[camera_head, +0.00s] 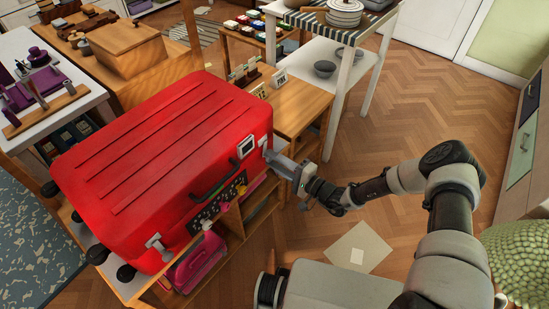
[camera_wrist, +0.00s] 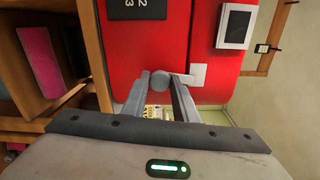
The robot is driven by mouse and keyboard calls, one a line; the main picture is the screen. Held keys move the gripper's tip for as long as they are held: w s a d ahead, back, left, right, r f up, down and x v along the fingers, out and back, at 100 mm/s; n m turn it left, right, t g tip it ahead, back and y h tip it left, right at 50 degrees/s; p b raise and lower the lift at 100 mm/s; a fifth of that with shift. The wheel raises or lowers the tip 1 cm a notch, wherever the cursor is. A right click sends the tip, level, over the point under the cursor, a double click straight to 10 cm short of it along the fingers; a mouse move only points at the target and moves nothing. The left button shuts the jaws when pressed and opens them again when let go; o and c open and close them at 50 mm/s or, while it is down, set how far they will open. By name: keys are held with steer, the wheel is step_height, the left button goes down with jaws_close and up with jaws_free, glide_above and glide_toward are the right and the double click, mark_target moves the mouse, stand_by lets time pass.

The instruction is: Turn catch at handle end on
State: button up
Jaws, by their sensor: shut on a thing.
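A large red suitcase (camera_head: 160,140) lies on a wooden shelf unit, with a dark handle (camera_head: 213,182) on its front side. One grey metal catch (camera_head: 266,147) is at the suitcase's right end. My gripper (camera_head: 277,158) is at this catch. In the wrist view my gripper (camera_wrist: 161,84) has its two fingers closed on the catch's grey rounded part (camera_wrist: 160,78); a pale plate (camera_wrist: 198,75) of the catch shows beside the right finger. The fingers partly hide the catch. A second catch (camera_head: 155,243) is at the suitcase's lower left, away from my gripper.
A black-and-white framed tag (camera_head: 246,146) and a dark numbered panel (camera_head: 218,200) are on the suitcase front. Pink items (camera_head: 195,262) lie on the shelf below. A wooden bench (camera_head: 295,103) stands behind my gripper. The floor (camera_head: 430,110) at right is mostly clear.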

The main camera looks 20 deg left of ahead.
steer(key=shift+n, duration=0.6)
steer(key=shift+n+p, duration=0.3)
steer(key=o, duration=1.1)
steer(key=shift+c, duration=0.2)
steer(key=p+v, duration=0.1)
steer(key=v, duration=1.6)
steer(key=shift+d+p, duration=0.25)
steer(key=shift+p, duration=0.15)
steer(key=shift+s, duration=0.15)
